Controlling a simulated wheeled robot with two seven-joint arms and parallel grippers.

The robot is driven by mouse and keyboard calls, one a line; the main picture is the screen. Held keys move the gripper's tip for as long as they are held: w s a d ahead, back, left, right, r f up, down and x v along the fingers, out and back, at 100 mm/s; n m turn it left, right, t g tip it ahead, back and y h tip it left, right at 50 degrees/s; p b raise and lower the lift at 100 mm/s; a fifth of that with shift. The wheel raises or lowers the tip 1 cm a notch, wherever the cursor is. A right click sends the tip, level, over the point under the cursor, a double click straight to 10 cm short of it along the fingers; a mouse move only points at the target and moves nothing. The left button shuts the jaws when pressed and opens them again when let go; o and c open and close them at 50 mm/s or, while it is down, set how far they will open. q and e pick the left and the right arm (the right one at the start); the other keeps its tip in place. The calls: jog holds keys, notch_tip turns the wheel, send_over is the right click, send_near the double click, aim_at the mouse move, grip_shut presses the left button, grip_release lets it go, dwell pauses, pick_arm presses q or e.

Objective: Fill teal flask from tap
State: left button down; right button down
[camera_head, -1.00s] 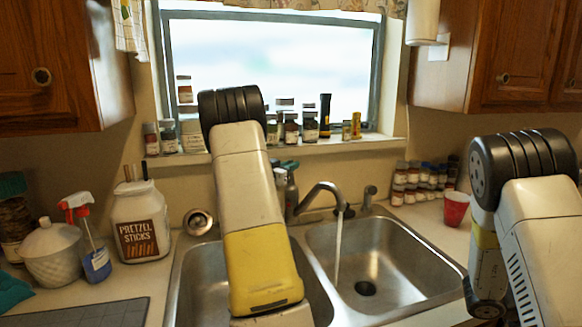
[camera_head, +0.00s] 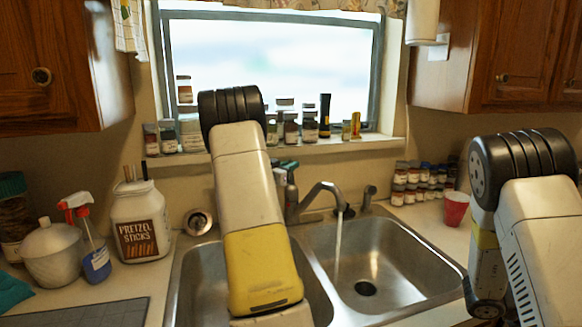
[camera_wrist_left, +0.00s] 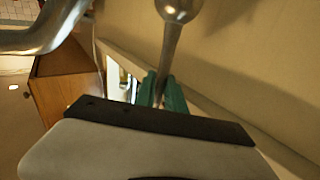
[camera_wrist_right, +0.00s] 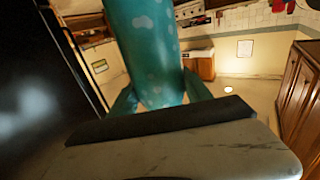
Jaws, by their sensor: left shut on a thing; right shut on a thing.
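The tap (camera_head: 318,190) arches over the right basin, and a thin stream of water (camera_head: 338,245) falls from its spout into that basin. My left gripper (camera_head: 286,167) is at the tap's handle side, partly hidden behind my left arm. In the left wrist view its green fingers (camera_wrist_left: 161,92) are shut on the metal tap handle (camera_wrist_left: 172,40). The teal flask (camera_wrist_right: 146,45), with pale spots, shows in the right wrist view. My right gripper (camera_wrist_right: 160,98) is shut on it. The flask and right gripper are hidden in the head view.
The double sink's right basin (camera_head: 400,265) is empty apart from the stream. A red cup (camera_head: 455,208) and several spice jars (camera_head: 420,180) stand at right. A pretzel jar (camera_head: 140,222), a spray bottle (camera_head: 95,255) and a white lidded pot (camera_head: 52,255) stand at left.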

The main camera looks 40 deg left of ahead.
pick_arm(q)
jog(key=shift+s+d+f+t, duration=0.15)
jog(key=shift+s+f+t, duration=0.25)
jog(key=shift+s+t, duration=0.5)
jog(key=shift+s+d+f+m+t, duration=0.2)
jog(key=shift+s+m+t, duration=0.2)
jog(key=shift+t, duration=0.5)
jog(key=shift+s+d+f+m+t, duration=0.1)
jog(key=shift+s+f+m+t, duration=0.15)
jog(key=shift+s+t, duration=0.45)
jog(key=shift+w+h, duration=0.2)
jog(key=shift+h, duration=0.2)
jog(key=c, duration=1.4)
grip_release()
jog(key=v, duration=1.2)
jog(key=shift+f, duration=0.1)
